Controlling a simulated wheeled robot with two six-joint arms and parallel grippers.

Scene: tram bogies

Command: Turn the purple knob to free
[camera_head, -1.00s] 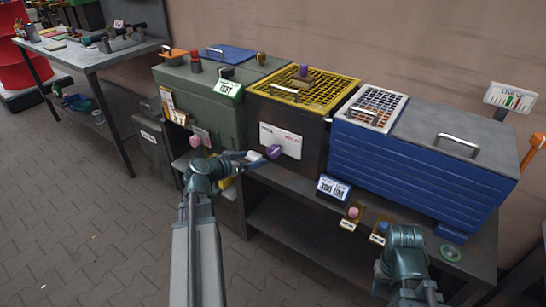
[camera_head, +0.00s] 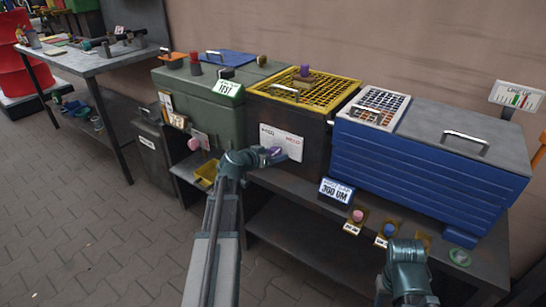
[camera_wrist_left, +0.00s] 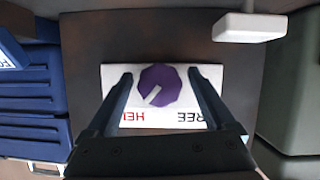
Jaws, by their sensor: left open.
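The purple knob (camera_head: 274,151) sits on a white label plate (camera_head: 292,146) on the front of the dark box with the yellow grille. In the left wrist view the knob (camera_wrist_left: 160,85) has a pale pointer line aimed at the red "HEL..." lettering, with black "...REE" on the other side. My left gripper (camera_head: 268,153) is at the plate, largely covering the knob in the head view. In the wrist view the left gripper (camera_wrist_left: 162,78) is open, one finger on each side of the knob, with visible gaps. My right arm shows at the bottom right; its jaws are not visible.
A green box (camera_head: 200,105) stands left and a blue ribbed box (camera_head: 425,170) right. A pink knob (camera_head: 193,144) is on the left. A white handle (camera_wrist_left: 248,27) juts out near the left gripper in the wrist view. Small knobs line the bench front.

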